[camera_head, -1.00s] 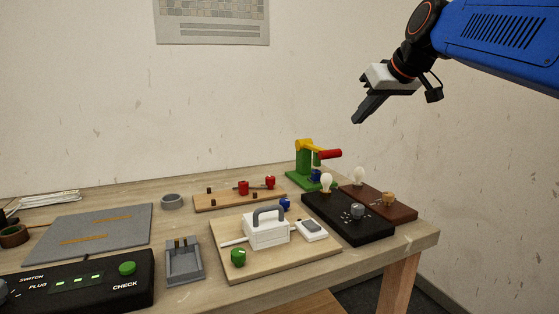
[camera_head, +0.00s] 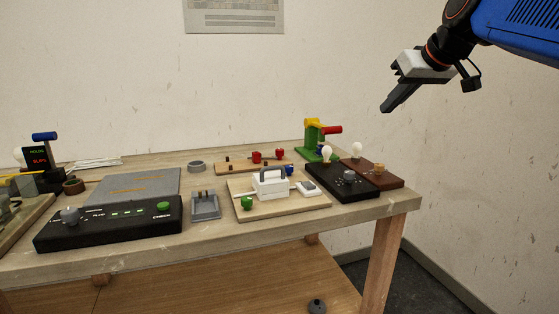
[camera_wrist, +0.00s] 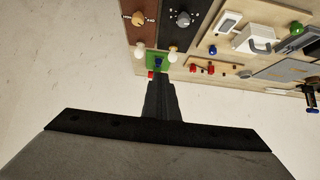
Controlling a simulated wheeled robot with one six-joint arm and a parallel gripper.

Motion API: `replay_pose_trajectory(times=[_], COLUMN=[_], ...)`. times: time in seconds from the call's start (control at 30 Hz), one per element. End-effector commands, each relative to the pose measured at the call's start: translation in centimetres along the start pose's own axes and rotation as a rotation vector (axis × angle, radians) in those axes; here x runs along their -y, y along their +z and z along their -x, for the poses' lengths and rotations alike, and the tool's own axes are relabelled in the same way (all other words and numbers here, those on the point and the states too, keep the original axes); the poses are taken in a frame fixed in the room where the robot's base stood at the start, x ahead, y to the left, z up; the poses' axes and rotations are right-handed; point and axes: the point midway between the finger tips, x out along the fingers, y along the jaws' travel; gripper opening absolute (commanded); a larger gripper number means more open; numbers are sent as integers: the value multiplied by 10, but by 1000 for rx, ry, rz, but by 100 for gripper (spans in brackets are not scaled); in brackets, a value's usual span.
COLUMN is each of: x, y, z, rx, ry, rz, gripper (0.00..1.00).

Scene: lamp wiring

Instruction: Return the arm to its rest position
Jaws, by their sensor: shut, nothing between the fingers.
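My gripper (camera_head: 400,98) is raised in the upper right of the head view, well above and apart from the bench. Its fingers are together and hold nothing. In the wrist view the shut fingers (camera_wrist: 160,98) point out over the bench, with bench items beyond them. My blue arm (camera_head: 520,28) comes in from the top right corner.
The wooden bench (camera_head: 240,232) carries a black switch box (camera_head: 110,226), a grey mat (camera_head: 135,186), a white-boxed board (camera_head: 285,205), a black lamp base (camera_head: 340,184), a brown lamp base (camera_head: 378,174) and a green-yellow stand (camera_head: 312,140). Air around the gripper is clear.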

Motion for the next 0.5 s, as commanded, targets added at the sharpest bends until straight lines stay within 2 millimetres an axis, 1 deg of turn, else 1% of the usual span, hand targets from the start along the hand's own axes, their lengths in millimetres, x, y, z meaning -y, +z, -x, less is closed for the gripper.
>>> replay_pose_trajectory(times=[0.03, 0.17, 0.27, 0.37, 0.47, 0.5], x=[2, 5, 9, 13, 18, 19], y=[8, 26, 44, 66, 93, 105], z=[-2, -3, -6, -9, -12, -14], rx=[8, 27, 45, 67, 92, 104], ry=[0, 7, 11, 19, 27, 32], rz=[-5, -20, -33, -49, -68, -76], gripper=[0, 0, 0, 0, 0, 0])
